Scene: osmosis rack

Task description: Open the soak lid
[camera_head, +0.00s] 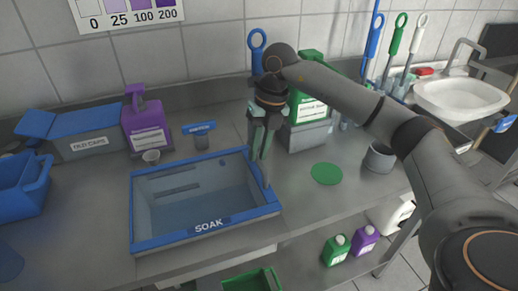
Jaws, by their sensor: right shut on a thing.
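The soak tub (137,222) is a grey-blue rectangular box on the steel counter, with a blue frame around its top and the word SOAK on the front edge. The inside shows, with dark slots in the back; I cannot tell whether through a clear lid or an open top. My right gripper (266,183) points down at the tub's right edge, its fingers closed at the blue frame. The soak lid (206,228) seems to be this blue frame, lying flat; the exact grip is hidden by the fingers. My left gripper is out of view.
A green bottle (311,103) stands behind my gripper. A green disc (326,174), a grey cup (379,158) and a sink (462,98) are right.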

